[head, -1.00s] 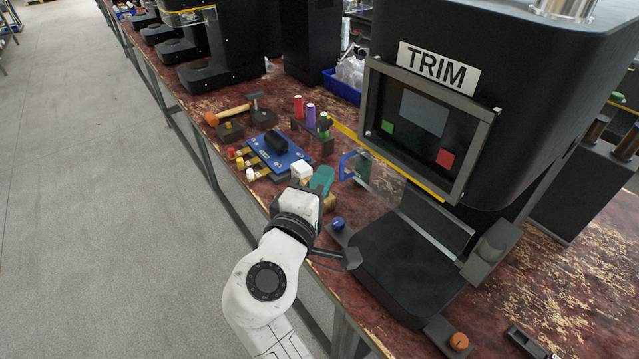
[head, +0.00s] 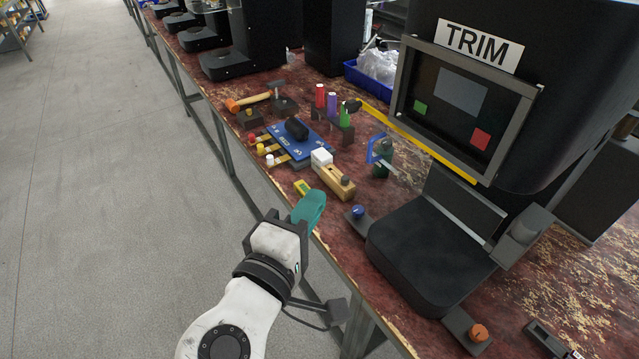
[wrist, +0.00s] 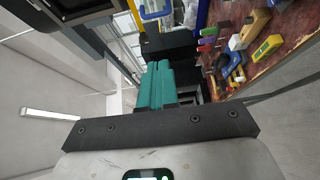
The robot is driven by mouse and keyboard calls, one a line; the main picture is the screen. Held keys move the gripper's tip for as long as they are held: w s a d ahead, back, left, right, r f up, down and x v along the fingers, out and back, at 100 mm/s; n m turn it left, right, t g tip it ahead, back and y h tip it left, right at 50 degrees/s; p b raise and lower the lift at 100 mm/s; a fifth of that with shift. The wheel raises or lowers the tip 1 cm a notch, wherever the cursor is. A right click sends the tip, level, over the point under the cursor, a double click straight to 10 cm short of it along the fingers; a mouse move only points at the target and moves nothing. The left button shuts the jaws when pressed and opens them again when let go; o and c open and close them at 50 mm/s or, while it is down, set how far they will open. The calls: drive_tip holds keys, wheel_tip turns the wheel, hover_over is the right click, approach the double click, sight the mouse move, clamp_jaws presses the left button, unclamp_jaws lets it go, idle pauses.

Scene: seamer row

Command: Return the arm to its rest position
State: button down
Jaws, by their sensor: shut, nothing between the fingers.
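My arm reaches up from the bottom of the head view, in front of the bench edge. My gripper (head: 311,209) has teal fingers, shut together with nothing between them. It is over the near edge of the bench, close to a small yellow-green item. In the wrist view the teal fingers (wrist: 155,85) lie side by side, pointing away from the wrist, with nothing held.
Blue and orange knobs flank the machine base. The grey floor (head: 110,200) at left is clear.

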drive_tip(key=shift+s, duration=0.15)
drive_tip(key=s+d+f+m+g+y, duration=0.1)
drive_tip(key=s+d+f+m+g, duration=0.3)
drive_tip(key=d+f, duration=0.65)
drive_tip(key=s+d+f+m+g, duration=0.1)
drive_tip(key=d+f+m+g, duration=0.3)
drive_tip(key=d+f, duration=0.65)
drive_tip(key=s+d+f+m+g+y, duration=0.1)
drive_tip(key=s+d+f+g+y, duration=0.1)
drive_tip(key=s, duration=0.5)
drive_tip(key=s+d+f+m+g+y, duration=0.2)
drive_tip(key=s+d+f, duration=0.1)
drive_tip(key=s, duration=0.3)
drive_tip(key=s+d+f+m+g+y, duration=0.2)
drive_tip(key=s+f+g, duration=0.1)
drive_tip(key=s, duration=0.4)
drive_tip(key=shift+s+d+f, duration=0.3)
drive_tip(key=shift+s+f, duration=0.05)
drive_tip(key=shift+f, duration=0.55)
